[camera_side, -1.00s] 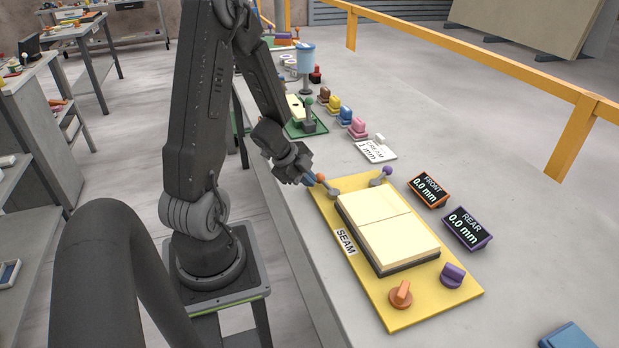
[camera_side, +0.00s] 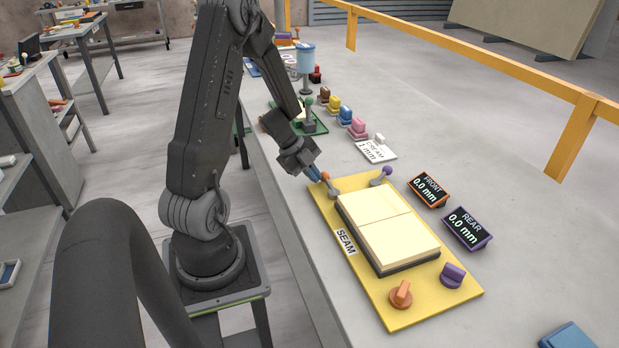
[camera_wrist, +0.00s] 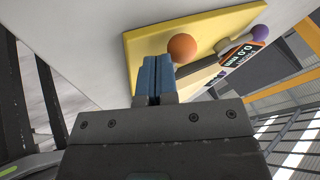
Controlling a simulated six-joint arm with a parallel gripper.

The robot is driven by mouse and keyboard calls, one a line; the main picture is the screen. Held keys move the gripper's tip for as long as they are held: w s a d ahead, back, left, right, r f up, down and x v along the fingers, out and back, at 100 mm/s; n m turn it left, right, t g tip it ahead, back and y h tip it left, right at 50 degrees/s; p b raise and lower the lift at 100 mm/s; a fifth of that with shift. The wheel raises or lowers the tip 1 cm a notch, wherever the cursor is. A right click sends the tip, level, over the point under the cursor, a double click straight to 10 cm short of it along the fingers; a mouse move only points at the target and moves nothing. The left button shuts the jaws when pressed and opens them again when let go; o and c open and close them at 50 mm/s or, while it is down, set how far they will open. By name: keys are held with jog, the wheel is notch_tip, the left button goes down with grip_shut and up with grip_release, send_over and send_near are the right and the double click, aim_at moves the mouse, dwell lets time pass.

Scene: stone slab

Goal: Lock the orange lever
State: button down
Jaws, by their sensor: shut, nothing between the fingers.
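The orange lever (camera_side: 326,178) stands at the far left corner of the yellow board (camera_side: 402,318), a grey arm topped by an orange ball. In the wrist view its orange ball (camera_wrist: 182,48) is just beyond my fingertips, slightly right of them. My gripper (camera_side: 316,174) has blue fingers and is shut with nothing in it. Its tips are right beside the orange ball in the side view; I cannot tell whether they touch. In the wrist view the closed fingers (camera_wrist: 157,77) lie side by side. The purple lever (camera_side: 382,174) stands at the board's far right corner.
Cream slabs (camera_side: 388,228) lie on the board. An orange knob (camera_side: 401,294) and a purple knob (camera_side: 453,274) are at its near end. The FRONT display (camera_side: 429,190) and REAR display (camera_side: 467,228) both read 0.0 mm. A CREAM card (camera_side: 375,150) lies behind.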

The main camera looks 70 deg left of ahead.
dwell(0.4)
jog(key=s, duration=0.2)
jog(key=s+d+r, duration=0.1)
jog(key=s, duration=0.1)
jog(key=d+v, duration=0.1)
jog(key=v, duration=0.9)
notch_tip(320, 180, up, 13)
jog(key=n+t+y, duration=0.5)
jog(key=n+y, duration=0.3)
jog(key=y, duration=0.1)
send_over(333, 192)
jog(key=s+d+n+g+h, duration=0.2)
jog(key=s+d, duration=0.3)
jog(key=d, duration=0.5)
jog(key=s+d+n+g+h, duration=0.3)
jog(key=s+d, duration=0.3)
jog(key=d, duration=0.4)
jog(key=shift+s+f+n+h, duration=0.25)
jog(key=shift+n+h, duration=0.15)
jog(key=shift+n, duration=0.5)
jog(key=shift+w+a, duration=0.1)
jog(key=shift+w, duration=0.05)
